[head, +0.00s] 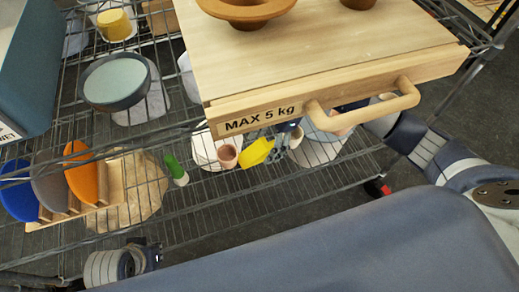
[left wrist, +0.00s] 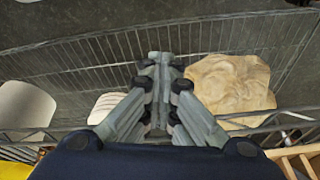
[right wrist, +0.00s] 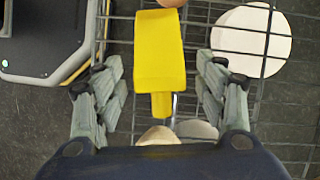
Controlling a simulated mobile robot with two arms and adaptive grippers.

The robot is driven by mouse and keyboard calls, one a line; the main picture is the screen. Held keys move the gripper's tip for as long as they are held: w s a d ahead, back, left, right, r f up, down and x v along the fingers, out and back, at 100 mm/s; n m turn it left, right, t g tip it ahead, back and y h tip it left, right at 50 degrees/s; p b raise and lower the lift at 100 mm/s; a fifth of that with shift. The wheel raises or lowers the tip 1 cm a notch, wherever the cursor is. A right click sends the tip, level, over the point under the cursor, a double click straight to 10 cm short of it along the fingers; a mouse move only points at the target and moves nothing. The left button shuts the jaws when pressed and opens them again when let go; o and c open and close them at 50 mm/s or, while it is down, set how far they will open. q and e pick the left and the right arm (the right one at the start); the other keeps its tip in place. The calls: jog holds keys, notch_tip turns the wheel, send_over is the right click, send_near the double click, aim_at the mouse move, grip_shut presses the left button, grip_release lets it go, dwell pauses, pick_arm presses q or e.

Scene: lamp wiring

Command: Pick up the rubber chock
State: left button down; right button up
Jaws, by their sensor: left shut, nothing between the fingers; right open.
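A yellow wedge-like piece (right wrist: 159,55) with a narrow stub is the likeliest rubber chock, though I cannot be sure. It also shows in the head view (head: 256,151), below the front edge of the wooden board. My right gripper (right wrist: 152,70) is open, with its fingers apart on either side of the yellow piece in the right wrist view. I cannot tell whether they touch it. In the head view the board partly hides that arm. My left gripper (left wrist: 158,58) is shut and empty. Its wrist shows at the lower left of the head view.
The wooden board (head: 350,45), marked MAX 5 kg, overhangs with a handle (head: 365,107). A pinkish cup (head: 228,156) and a white round thing (right wrist: 252,40) are near the yellow piece. A green-topped item (head: 176,170) and a rack of coloured discs (head: 85,170) stand left on wire shelving.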

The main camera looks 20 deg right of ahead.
jog(key=shift+s+a+f, duration=0.15)
jog(key=shift+a+f, duration=0.05)
jog(key=shift+a, duration=0.35)
jog(key=shift+f, duration=0.35)
jog(key=c, duration=1.2)
jog(key=shift+r, duration=0.1)
